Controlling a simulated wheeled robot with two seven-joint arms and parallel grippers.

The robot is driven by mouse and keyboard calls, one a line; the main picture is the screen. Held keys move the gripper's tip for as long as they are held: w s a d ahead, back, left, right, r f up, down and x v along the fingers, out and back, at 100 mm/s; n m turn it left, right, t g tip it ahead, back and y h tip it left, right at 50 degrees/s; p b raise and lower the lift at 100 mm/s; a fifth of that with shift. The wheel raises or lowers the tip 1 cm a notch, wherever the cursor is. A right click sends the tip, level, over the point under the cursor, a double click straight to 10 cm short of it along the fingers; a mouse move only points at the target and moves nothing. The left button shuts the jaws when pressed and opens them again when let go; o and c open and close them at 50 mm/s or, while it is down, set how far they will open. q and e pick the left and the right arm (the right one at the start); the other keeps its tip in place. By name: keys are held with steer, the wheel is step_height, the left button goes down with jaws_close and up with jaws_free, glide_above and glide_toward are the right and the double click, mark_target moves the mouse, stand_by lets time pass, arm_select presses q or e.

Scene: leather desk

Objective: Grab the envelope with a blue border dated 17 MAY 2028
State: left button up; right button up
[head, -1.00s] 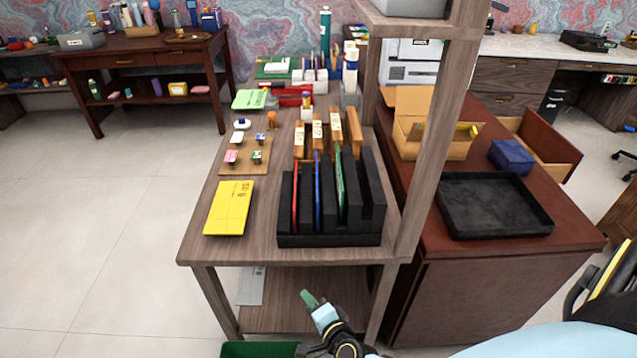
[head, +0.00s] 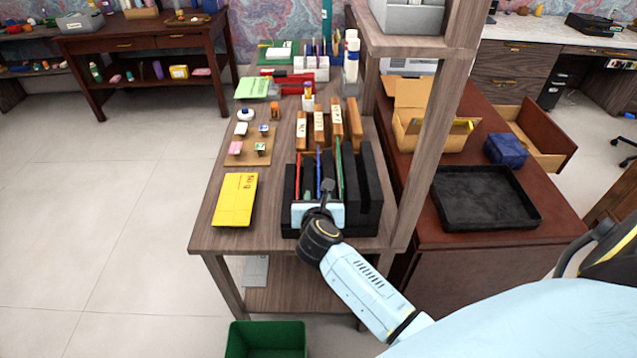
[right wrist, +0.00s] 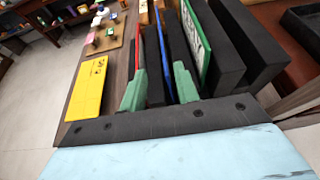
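A black slotted rack (head: 371,190) stands on the wooden table and holds upright envelopes, seen edge-on. One has a red edge (head: 298,172), one a blue edge (head: 319,168) and one a green edge (head: 339,168). In the right wrist view the blue-edged envelope (right wrist: 165,45) stands between the red and green ones. Its date cannot be read. My right gripper (head: 319,190) is at the near side of the rack. In the right wrist view its green fingers (right wrist: 160,88) are apart, one on either side of the blue-edged envelope's line. My left gripper is out of view.
Wooden tabs with writing (head: 319,124) stand behind the rack. A yellow envelope (head: 236,200) lies left of it. A table post (head: 432,150) rises close on the right. A black tray (head: 487,197) lies farther right. A green bin (head: 265,340) is below.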

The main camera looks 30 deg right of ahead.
mark_target(319, 186)
steer(key=shift+b+x, duration=0.45)
steer(key=shift+x, duration=3.45)
steer(key=shift+s+d, duration=0.15)
steer(key=shift+d, duration=0.05)
jaws_close()
